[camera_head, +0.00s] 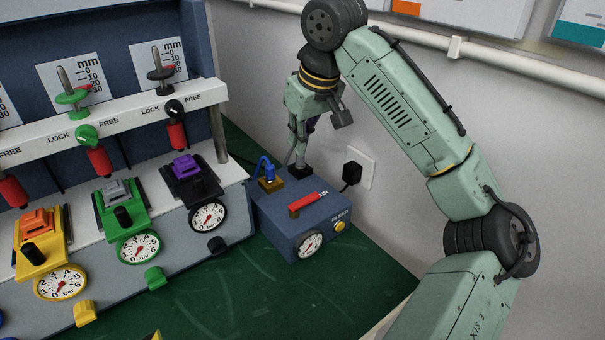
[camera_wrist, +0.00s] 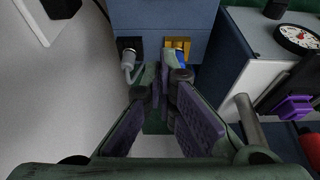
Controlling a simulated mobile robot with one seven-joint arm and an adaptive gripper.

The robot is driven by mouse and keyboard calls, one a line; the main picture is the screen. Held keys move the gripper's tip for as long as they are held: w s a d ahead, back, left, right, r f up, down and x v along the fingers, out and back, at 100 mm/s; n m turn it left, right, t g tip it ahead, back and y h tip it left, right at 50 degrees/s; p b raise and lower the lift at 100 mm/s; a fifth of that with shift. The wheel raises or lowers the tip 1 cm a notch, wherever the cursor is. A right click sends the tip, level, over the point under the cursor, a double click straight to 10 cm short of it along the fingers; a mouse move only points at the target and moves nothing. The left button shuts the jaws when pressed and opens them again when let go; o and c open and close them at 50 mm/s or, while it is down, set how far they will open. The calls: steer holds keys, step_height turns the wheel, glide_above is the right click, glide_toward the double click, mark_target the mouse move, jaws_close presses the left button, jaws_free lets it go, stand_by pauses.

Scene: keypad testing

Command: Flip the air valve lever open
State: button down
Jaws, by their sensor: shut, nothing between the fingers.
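The air valve lever (camera_head: 307,201) is a red bar on top of the blue box (camera_head: 277,220), beside the letters "AIR". It lies along the box top, angled up to the right. My gripper (camera_head: 298,155) is behind the box, near its rear edge, apart from the lever. In the wrist view my gripper (camera_wrist: 164,84) has its fingertips together with nothing between them, by the rear face of the blue box (camera_wrist: 160,16). The lever is not visible in the wrist view.
A brass fitting (camera_head: 271,184) with a blue hose and a black fitting (camera_head: 300,171) sit at the box's rear. A black plug (camera_head: 351,172) is in the wall outlet. The test bench (camera_head: 240,176) stands close on the left. Green table (camera_head: 250,300) is clear in front.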

mark_target(304, 205)
steer(key=shift+f, duration=0.1)
steer(key=p+x, duration=0.2)
steer(key=x, duration=0.7)
steer(key=shift+w+f, duration=0.1)
steer(key=shift+f, duration=0.25)
steer(key=shift+s+d+r+p, duration=0.1)
steer(key=shift+s+d+p, duration=0.1)
steer(key=shift+s+d, duration=0.25)
steer(key=shift+s+d+p, duration=0.15)
steer(key=shift+s+d, duration=0.15)
steer(key=shift+s, duration=0.3)
steer(key=shift+s+d, duration=0.3)
steer(key=shift+s, duration=0.2)
